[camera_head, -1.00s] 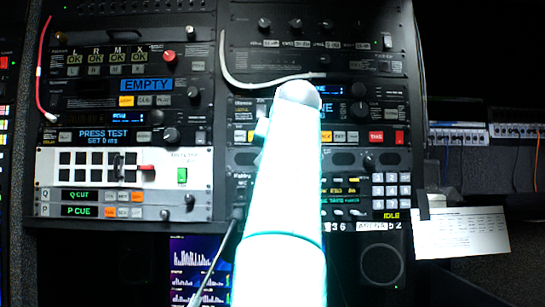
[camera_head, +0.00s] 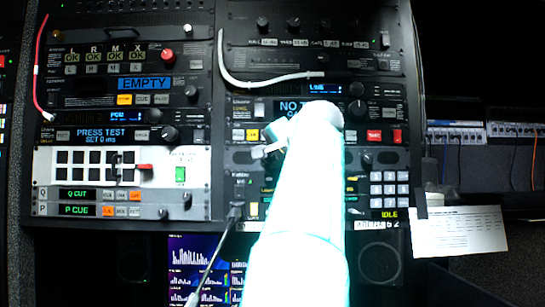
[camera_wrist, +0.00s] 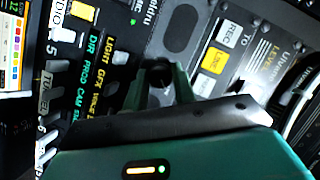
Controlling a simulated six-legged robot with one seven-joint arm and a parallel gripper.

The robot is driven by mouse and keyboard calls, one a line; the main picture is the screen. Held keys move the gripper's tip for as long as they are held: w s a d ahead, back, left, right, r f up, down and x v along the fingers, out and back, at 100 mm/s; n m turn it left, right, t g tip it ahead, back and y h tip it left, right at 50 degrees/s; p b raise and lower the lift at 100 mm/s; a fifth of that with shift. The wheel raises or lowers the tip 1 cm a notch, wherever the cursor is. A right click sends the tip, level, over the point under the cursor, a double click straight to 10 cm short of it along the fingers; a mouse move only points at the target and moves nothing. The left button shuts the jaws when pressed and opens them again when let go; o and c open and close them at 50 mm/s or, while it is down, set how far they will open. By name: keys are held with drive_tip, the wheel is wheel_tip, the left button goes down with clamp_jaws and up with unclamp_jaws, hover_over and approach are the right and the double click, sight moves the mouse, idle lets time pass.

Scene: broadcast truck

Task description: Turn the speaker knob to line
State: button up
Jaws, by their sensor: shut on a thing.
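In the wrist view, my gripper (camera_wrist: 160,82) has its two green fingers closed around a small black knob (camera_wrist: 158,74) on a dark rack panel. Most of the knob is hidden between the fingers, so its pointer cannot be read. No speaker label is legible near the knob.
A yellow button (camera_wrist: 214,60) and a white button (camera_wrist: 229,33) sit beside the held knob. In the head view, another black knob (camera_head: 366,160) and a keypad (camera_head: 389,189) lie right of my arm. A pale cable (camera_head: 262,84) crosses above, and a dark cable (camera_head: 212,265) hangs left.

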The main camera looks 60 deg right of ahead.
drive_tip(key=shift+w, duration=0.1)
drive_tip(key=o, duration=1)
drive_tip(key=v, duration=1.4)
drive_tip(key=shift+d, duration=0.1)
